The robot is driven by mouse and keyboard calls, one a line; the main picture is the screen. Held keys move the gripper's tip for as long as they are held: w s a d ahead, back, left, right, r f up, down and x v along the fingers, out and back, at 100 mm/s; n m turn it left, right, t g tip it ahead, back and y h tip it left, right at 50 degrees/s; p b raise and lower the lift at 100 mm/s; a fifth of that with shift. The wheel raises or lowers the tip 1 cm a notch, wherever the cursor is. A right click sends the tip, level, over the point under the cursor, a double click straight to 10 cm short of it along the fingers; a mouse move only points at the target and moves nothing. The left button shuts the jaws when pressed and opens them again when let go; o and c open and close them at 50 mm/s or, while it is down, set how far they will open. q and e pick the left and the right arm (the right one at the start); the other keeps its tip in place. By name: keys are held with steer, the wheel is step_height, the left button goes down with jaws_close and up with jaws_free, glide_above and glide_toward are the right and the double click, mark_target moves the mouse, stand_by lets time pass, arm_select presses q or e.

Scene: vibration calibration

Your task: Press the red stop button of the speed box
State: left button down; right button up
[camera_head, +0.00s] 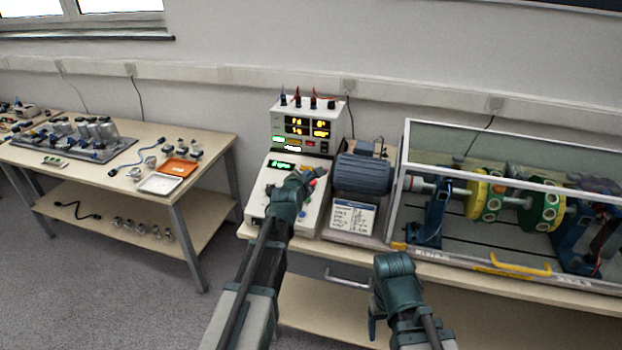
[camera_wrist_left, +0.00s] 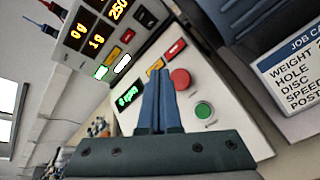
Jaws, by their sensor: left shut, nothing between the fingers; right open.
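The speed box (camera_head: 265,191) is a white box with a green display on the bench, left of the motor. In the left wrist view its panel (camera_wrist_left: 240,127) shows a red stop button (camera_wrist_left: 180,79) and a green button (camera_wrist_left: 203,111) below it. My left gripper (camera_head: 306,178) is over the panel, and its shut, empty fingers (camera_wrist_left: 158,72) show in the wrist view, with the tips just left of the red button. I cannot tell whether they touch the panel. My right gripper (camera_head: 372,318) is low in front of the bench, mostly hidden behind its own wrist.
A meter unit (camera_head: 316,148) with lit displays stands behind the speed box. The grey motor (camera_head: 362,176) and a job card (camera_head: 352,219) are to the right. A glass-guarded rotor rig (camera_head: 500,170) fills the bench's right side. Another table (camera_head: 215,145) stands left.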

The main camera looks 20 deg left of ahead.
arm_select(q)
steer(key=r+p, duration=0.1)
steer(key=s+r+p, duration=0.1)
steer(key=r, duration=0.1)
steer(key=shift+s, duration=0.2)
stand_by(0.4)
steer(key=s+d+f+m+g+h+p, duration=0.1)
steer(key=s+d+f+m+g, duration=0.35)
steer(key=s+d+m, duration=0.35)
steer(key=s+d+f+m+g+h, duration=0.1)
steer(key=s+d+f+m+g, duration=0.3)
steer(key=s+d+f+m, duration=0.35)
steer(key=s+m+g+y, duration=0.1)
steer(key=s+m+g, duration=0.2)
steer(key=s+m, duration=0.5)
steer(key=s+d+f+m+g+y, duration=0.1)
steer(key=s+m+g+y, duration=0.1)
steer(key=s+m, duration=0.6)
steer(key=s+g, duration=0.1)
steer(key=s, duration=0.1)
steer(key=shift+s+d+f+p, duration=0.2)
steer(key=shift+s+d+p, duration=0.1)
steer(key=shift+s, duration=0.1)
